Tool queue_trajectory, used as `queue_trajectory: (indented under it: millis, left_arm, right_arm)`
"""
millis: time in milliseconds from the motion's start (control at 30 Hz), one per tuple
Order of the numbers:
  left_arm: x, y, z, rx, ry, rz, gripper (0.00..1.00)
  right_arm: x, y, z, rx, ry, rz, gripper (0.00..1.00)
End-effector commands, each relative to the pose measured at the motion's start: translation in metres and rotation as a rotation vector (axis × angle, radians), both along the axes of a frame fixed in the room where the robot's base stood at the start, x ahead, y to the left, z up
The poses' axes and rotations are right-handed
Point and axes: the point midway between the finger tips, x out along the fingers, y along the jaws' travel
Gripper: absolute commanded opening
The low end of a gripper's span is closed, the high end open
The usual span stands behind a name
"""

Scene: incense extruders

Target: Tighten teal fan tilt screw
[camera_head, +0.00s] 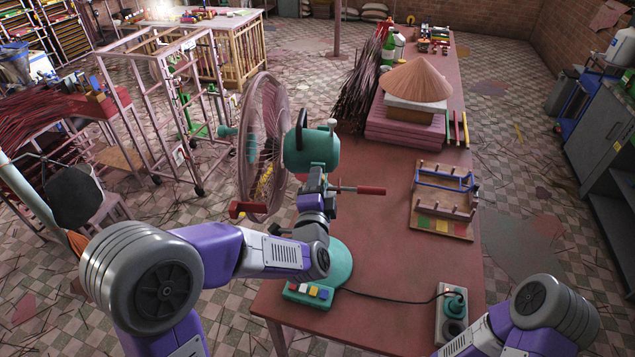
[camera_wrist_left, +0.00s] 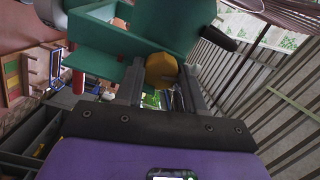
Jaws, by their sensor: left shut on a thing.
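The teal fan stands on the red table. Its teal motor housing (camera_head: 322,150) and pink cage (camera_head: 250,135) are up high, and its round teal base (camera_head: 338,262) is below. My left gripper (camera_head: 314,182) is at the fan's neck, just under the housing, and hides much of the neck. In the left wrist view, the yellow tilt screw knob (camera_wrist_left: 160,69) sits between the two grey fingers, against the teal housing (camera_wrist_left: 110,42). The left gripper is shut on the knob. My right forearm is at the lower right in the head view; its gripper is out of frame.
A red handle (camera_head: 371,190) on a metal rod sticks out right of my left gripper. A wooden rack (camera_head: 442,200) and a socket block (camera_head: 452,310) with the fan's cord are on the table. The table (camera_head: 385,240) is bare between fan and rack.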

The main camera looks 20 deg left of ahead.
Motion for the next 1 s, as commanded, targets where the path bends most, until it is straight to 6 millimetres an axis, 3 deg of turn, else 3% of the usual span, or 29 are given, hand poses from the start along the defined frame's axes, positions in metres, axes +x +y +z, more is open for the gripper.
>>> queue_trajectory:
  millis: [400, 900, 933, 1000]
  left_arm:
    - [-0.0002, -0.0009, -0.0006, 0.166, 0.027, -0.002, 0.08]
    - [-0.0001, -0.0007, -0.0008, 0.183, 0.032, -0.001, 0.08]
    - [-0.0001, -0.0006, -0.0009, 0.183, 0.032, -0.001, 0.40]
    - [-0.0001, -0.0006, -0.0009, 0.183, 0.032, -0.001, 0.51]
  right_arm:
    - [0.0000, 0.0000, 0.0002, 0.000, 0.000, 0.000, 0.43]
    - [0.0000, 0.0000, 0.0002, 0.000, 0.000, 0.000, 0.43]
    - [0.0000, 0.0000, 0.0002, 0.000, 0.000, 0.000, 0.43]
    - [0.0000, 0.0000, 0.0002, 0.000, 0.000, 0.000, 0.43]
